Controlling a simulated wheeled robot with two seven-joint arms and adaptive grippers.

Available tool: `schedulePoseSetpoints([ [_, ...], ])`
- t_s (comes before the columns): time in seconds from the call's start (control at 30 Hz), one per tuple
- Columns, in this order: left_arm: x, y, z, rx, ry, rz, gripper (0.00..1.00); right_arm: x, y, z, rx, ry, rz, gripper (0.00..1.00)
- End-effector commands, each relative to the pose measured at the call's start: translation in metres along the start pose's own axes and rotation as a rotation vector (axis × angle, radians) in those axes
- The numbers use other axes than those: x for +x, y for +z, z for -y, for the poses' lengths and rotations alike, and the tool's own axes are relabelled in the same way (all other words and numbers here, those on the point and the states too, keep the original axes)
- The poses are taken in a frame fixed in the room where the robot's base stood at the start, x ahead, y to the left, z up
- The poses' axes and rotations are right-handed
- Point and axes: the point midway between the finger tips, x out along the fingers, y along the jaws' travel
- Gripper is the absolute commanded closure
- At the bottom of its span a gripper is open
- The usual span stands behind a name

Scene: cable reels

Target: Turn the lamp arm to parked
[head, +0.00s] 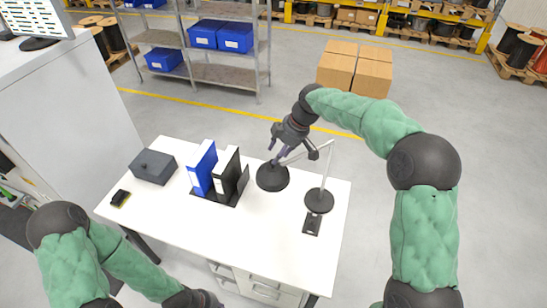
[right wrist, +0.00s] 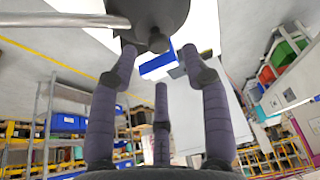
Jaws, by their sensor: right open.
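The desk lamp stands at the right of the white desk, with a round dark base (head: 319,201) and a thin grey post. Its grey lamp arm (head: 305,152) reaches left from the post to a black round shade (head: 272,177). My right gripper (head: 274,150) is open above the shade, close to the arm. In the right wrist view the shade (right wrist: 160,14) and its knob lie just beyond the spread fingers (right wrist: 158,68), and the grey lamp arm (right wrist: 60,20) enters from the left. I cannot tell whether a finger touches the lamp. My left arm shows at bottom left; its fingers are out of view.
Shelving (head: 215,60) and cardboard boxes (head: 355,70) stand behind. The desk's front middle is clear.

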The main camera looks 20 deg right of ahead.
Motion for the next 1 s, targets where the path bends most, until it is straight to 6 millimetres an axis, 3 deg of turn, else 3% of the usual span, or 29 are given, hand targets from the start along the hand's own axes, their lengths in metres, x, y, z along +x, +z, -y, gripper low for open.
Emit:
schedulePoseSetpoints([
  [0.1,-0.002,0.000,-0.001,0.000,0.000,-0.001,1.00,0.018,0.000,0.001,0.001,-0.002,0.001,0.52],
  [0.3,-0.003,0.000,-0.001,0.000,0.000,-0.001,1.00,0.036,0.000,0.000,0.001,0.000,0.000,0.52],
  [0.67,-0.003,0.000,-0.001,0.000,0.000,-0.001,1.00,0.040,0.000,0.000,0.001,0.001,0.000,0.52],
  [0.83,-0.003,0.000,-0.001,0.000,0.000,-0.001,1.00,0.040,0.000,0.000,0.001,0.001,0.000,1.00],
  [1.0,-0.003,0.000,-0.001,0.000,0.000,-0.001,1.00,0.040,0.000,0.000,0.001,0.001,-0.001,1.00],
])
